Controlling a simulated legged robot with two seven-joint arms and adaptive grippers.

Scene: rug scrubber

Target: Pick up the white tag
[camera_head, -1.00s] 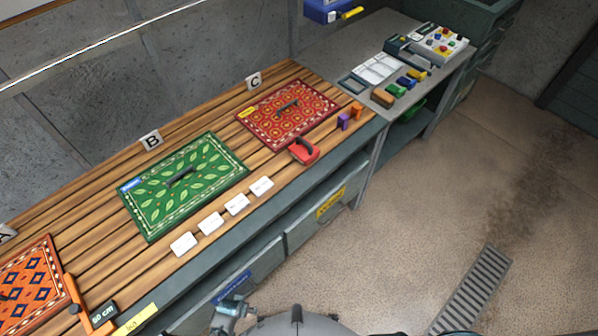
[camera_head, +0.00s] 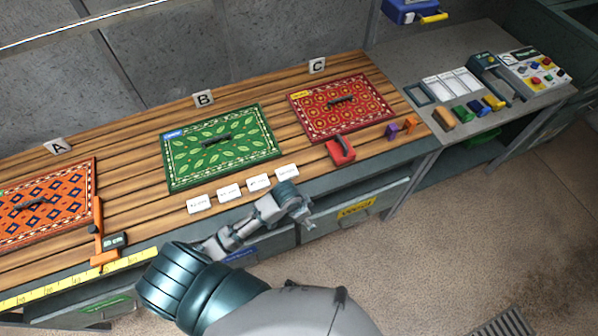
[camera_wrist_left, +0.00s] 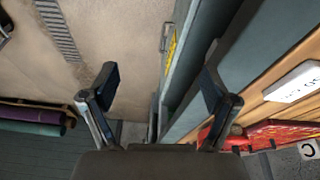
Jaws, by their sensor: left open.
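Several white tags lie in a row along the front edge of the wooden bench: one at the left (camera_head: 199,204), two in the middle (camera_head: 229,193) (camera_head: 259,182), and one at the right (camera_head: 287,171). Their print is too small to read. My left gripper (camera_head: 303,209) is just off the bench's front edge, close to the rightmost tag and apart from it. In the left wrist view the gripper (camera_wrist_left: 160,88) has its fingers spread with nothing between them, and one white tag (camera_wrist_left: 295,82) lies to the right. My right gripper is not in view.
An orange rug (camera_head: 40,212), a green rug (camera_head: 240,157) and a red rug (camera_head: 365,117) lie on the bench (camera_head: 130,165). A red-handled tool (camera_head: 341,151) sits right of the tags. A yellow measuring strip (camera_head: 75,280) runs along the front left edge. Drawers are below.

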